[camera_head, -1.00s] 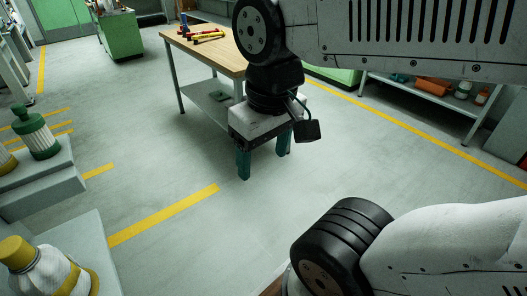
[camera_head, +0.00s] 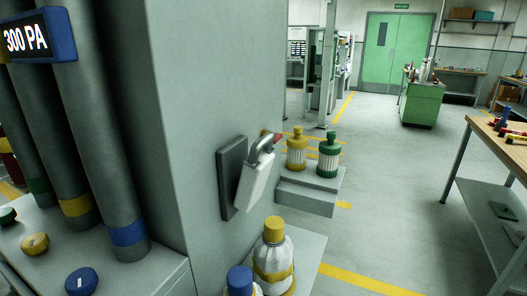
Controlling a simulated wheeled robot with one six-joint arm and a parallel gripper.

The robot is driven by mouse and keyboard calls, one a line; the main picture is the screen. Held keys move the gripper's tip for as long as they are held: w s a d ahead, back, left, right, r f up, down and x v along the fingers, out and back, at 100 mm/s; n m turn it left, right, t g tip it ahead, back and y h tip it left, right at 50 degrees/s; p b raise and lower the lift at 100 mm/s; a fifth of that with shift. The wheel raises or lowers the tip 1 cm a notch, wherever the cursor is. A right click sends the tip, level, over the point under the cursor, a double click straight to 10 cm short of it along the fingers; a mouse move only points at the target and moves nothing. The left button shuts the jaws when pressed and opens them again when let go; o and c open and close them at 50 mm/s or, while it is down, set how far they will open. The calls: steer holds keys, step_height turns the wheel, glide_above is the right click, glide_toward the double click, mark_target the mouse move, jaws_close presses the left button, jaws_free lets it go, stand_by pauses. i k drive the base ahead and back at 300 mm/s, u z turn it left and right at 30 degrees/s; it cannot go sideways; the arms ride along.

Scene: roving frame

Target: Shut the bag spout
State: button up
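No part is plainly marked as the bag spout. A white bag-like container (camera_head: 273,262) with a yellow cap and yellow band stands on a grey ledge below the grey column. A blue-capped one (camera_head: 240,281) beside it is cut off by the bottom edge. A white block with a bent grey metal bar (camera_head: 254,178) sits against a dark plate (camera_head: 232,178) on the column's side. A small red tip shows behind the bar. A yellow-topped container (camera_head: 297,150) and a green-topped one (camera_head: 329,156) stand upright on a grey step farther back. My gripper is out of view.
The tall grey column (camera_head: 215,80) fills the left middle. Dark pipes (camera_head: 110,150) with coloured bands, a 300 PA display (camera_head: 27,38) and coloured round knobs (camera_head: 82,281) are left of it. A wooden-topped table (camera_head: 505,145) stands right. Floor between is clear.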

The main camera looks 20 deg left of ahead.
mark_target(256, 169)
steer(key=k, duration=0.2)
steer(key=u, duration=1.05)
steer(key=i, duration=0.5)
